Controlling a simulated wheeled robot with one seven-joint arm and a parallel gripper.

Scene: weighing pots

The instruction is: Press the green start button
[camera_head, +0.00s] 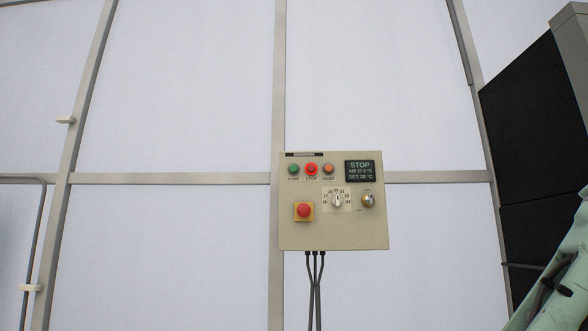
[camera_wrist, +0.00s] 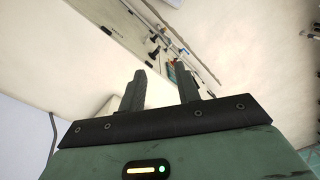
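The green start button (camera_head: 293,169) is at the upper left of a beige control panel (camera_head: 300,235) in the head view. A lit red stop button (camera_head: 311,169) and an orange reset button (camera_head: 328,169) sit beside it. The panel's display (camera_head: 360,170) reads STOP, air 27.6 °C, set 25 °C; the small digits are hard to read. My gripper (camera_wrist: 160,90) shows in the wrist view with its two dark fingers apart and nothing between them. It is not touching the panel. My gripper is not visible in the head view.
The panel also carries a red emergency knob (camera_head: 304,210) on yellow, a dial (camera_head: 337,201) and a key switch (camera_head: 368,200). Cables (camera_head: 316,290) hang below it. Dark panels (camera_head: 535,130) stand at the right. The wall around the panel is clear.

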